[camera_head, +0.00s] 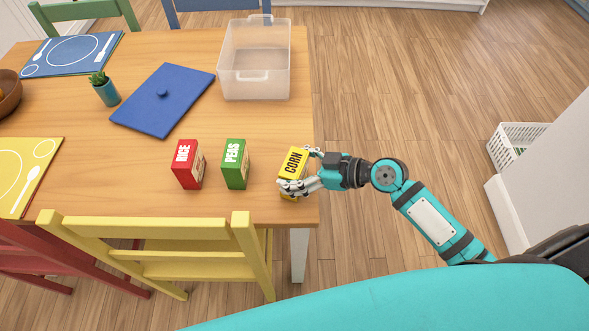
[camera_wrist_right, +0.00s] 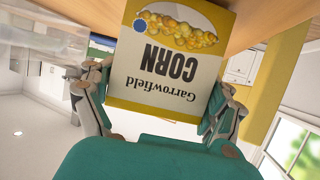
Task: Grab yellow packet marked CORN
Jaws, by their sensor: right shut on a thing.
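The yellow packet marked CORN (camera_head: 294,162) is near the right edge of the wooden table in the head view. My right gripper (camera_head: 300,170) is shut on it, with fingers on both sides of the packet. In the right wrist view the packet (camera_wrist_right: 172,62) fills the space between the fingers, its label upside down, and the right gripper (camera_wrist_right: 160,100) grips its two sides. I cannot tell whether the packet still touches the table. My left gripper is not in view.
A green PEAS packet (camera_head: 235,165) and a red RICE packet (camera_head: 187,165) stand left of the corn. A clear bin (camera_head: 255,84) and blue lid (camera_head: 160,112) lie farther back. A yellow chair (camera_head: 160,245) stands at the front edge.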

